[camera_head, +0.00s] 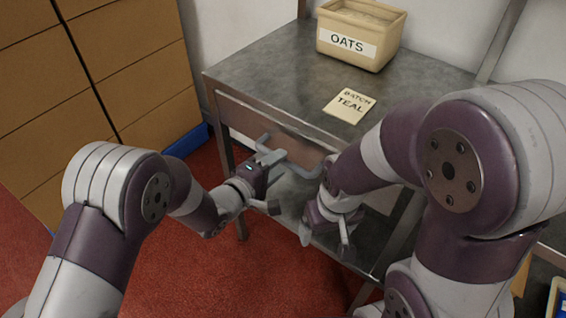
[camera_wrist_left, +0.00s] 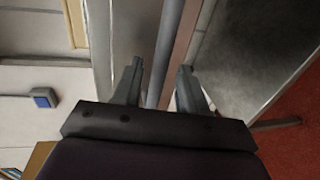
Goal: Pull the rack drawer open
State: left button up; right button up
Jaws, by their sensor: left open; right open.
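The rack drawer has a brown front (camera_head: 240,118) under the steel table top. Its grey bar handle (camera_head: 300,165) sticks out from the front. The drawer looks closed. My left gripper (camera_head: 275,181) is open at the handle. In the left wrist view the handle bar (camera_wrist_left: 170,45) runs between the two spread fingers of my left gripper (camera_wrist_left: 159,82), nearer the left finger; I cannot tell whether it touches. My right gripper (camera_head: 325,238) is open and empty, lower and to the right, in front of the rack. Part of the drawer front is hidden behind my arms.
A tan bin labelled OATS (camera_head: 358,35) and a card reading BATCH TEAL (camera_head: 350,106) are on the steel table top (camera_head: 265,72). A lower shelf (camera_head: 365,250) lies below the drawer. Stacked brown boxes (camera_head: 130,60) stand at left. Red floor (camera_head: 190,270) is clear before the rack.

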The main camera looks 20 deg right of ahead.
pick_arm(q)
jog(key=shift+x, duration=1.25)
jog(key=shift+w+d, duration=0.15)
jog(key=shift+d, duration=0.15)
jog(key=shift+a, duration=0.1)
jog(key=shift+c, duration=0.2)
grip_shut()
jog(key=shift+f, duration=0.1)
